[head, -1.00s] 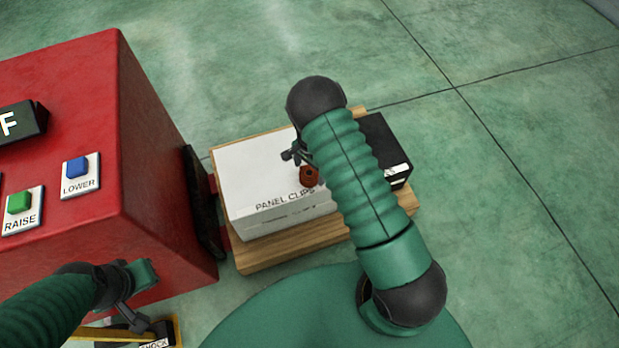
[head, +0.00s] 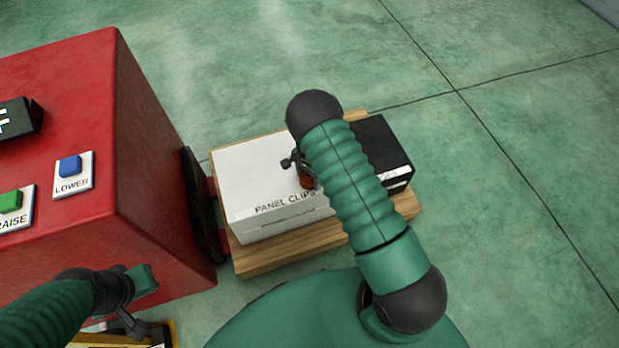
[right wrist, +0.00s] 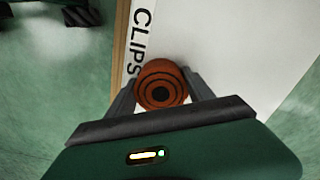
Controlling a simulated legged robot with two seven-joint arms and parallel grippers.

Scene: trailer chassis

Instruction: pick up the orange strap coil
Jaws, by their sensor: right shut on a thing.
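The orange strap coil (right wrist: 160,86) is a small rust-orange roll with dark rings on its end. In the right wrist view it sits between the two fingers of my right gripper (right wrist: 160,92), which is shut on it. In the head view the coil (head: 306,183) shows only in part, over the white box's top beside my right gripper (head: 298,163); my arm hides the rest. I cannot tell whether it still touches the box. My left gripper (head: 140,300) is at the lower left, in front of the red cabinet; its finger gap is not clear.
The white "PANEL CLIPS" box (head: 250,177) and a black box (head: 385,145) stand on a wooden pallet (head: 275,258). A red cabinet (head: 130,150) with blue and green buttons stands to the left. Green floor at the back and right is clear.

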